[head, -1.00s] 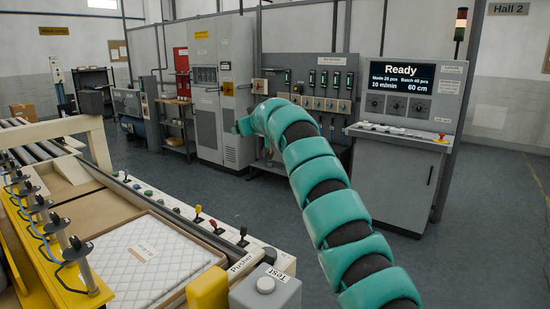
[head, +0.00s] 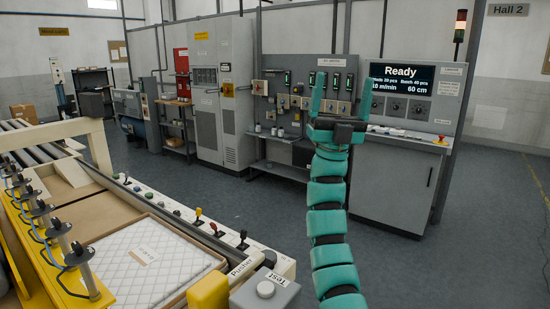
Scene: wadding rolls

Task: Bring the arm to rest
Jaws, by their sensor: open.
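My arm (head: 327,208) is teal and segmented and stands nearly upright in the right half of the head view. My gripper (head: 338,104) is at its top end, with two teal fingers pointing up and a wide gap between them. The gripper is open, and nothing shows between the fingers. It appears in front of the grey control panels, and its left finger covers part of the switch panel. It is clear of the machine on the left.
The machine at left carries a white quilted sheet (head: 150,258), a row of small levers (head: 198,217) and a grey Test box (head: 265,290). The floor (head: 480,240) at right is clear.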

